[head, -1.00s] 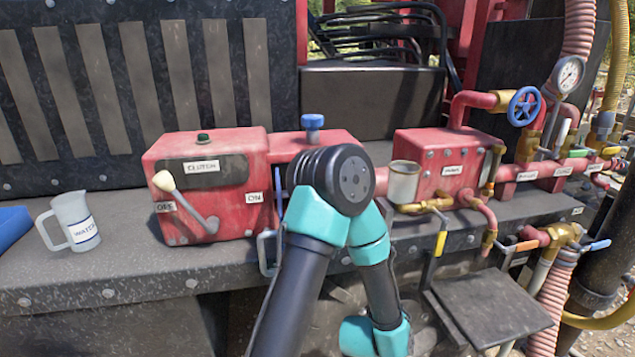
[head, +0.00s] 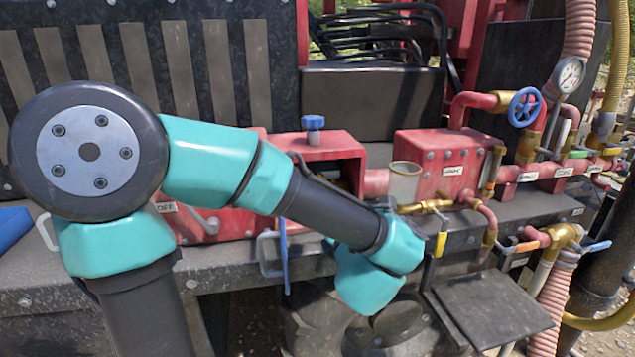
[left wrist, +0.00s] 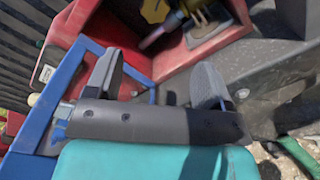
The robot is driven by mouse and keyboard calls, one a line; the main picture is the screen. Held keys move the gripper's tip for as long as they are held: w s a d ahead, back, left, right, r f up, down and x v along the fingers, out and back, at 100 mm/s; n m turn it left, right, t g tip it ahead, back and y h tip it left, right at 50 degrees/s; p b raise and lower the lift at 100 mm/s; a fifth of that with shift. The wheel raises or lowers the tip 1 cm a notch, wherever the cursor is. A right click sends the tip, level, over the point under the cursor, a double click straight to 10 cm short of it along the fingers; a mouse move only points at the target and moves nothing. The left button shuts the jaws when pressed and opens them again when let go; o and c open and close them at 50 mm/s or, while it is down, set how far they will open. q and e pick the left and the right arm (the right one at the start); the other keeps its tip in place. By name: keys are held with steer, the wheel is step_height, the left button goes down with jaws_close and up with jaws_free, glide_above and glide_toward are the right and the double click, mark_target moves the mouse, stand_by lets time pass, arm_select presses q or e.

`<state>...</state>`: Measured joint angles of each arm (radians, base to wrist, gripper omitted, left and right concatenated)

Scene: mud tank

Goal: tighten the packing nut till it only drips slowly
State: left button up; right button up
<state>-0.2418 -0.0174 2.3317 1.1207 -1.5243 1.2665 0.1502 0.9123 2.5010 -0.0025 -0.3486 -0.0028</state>
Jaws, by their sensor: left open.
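The red open-fronted housing (head: 330,146) with a blue knob (head: 313,122) on top stands mid-bench in the head view. In the left wrist view its red walls (left wrist: 240,45) show ahead, with a shaft (left wrist: 160,32) and brass-coloured parts (left wrist: 197,28) inside. I cannot tell which part is the packing nut, nor see any dripping. My left gripper (left wrist: 156,82) is open, its two fingers apart with nothing clearly between them, just outside the housing. In the head view my left arm hides this gripper. My right gripper is not in view.
A blue bar (left wrist: 40,120) lies close to my gripper's left in the left wrist view. A clear cup (head: 404,182), red pump box (head: 445,160), gauge (head: 570,74) and blue handwheel (head: 524,106) stand right. A black step plate (head: 490,310) juts out at the front.

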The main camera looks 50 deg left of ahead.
arm_select(q)
steer(key=shift+s+r+n, duration=0.2)
steer(key=shift+s+n, duration=0.1)
steer(key=shift+a, duration=0.1)
steer(key=x, duration=1.7)
steer(key=shift+a, duration=0.2)
steer(key=shift+c, duration=0.3)
steer(key=c, duration=0.9)
steer(key=shift+o, duration=0.2)
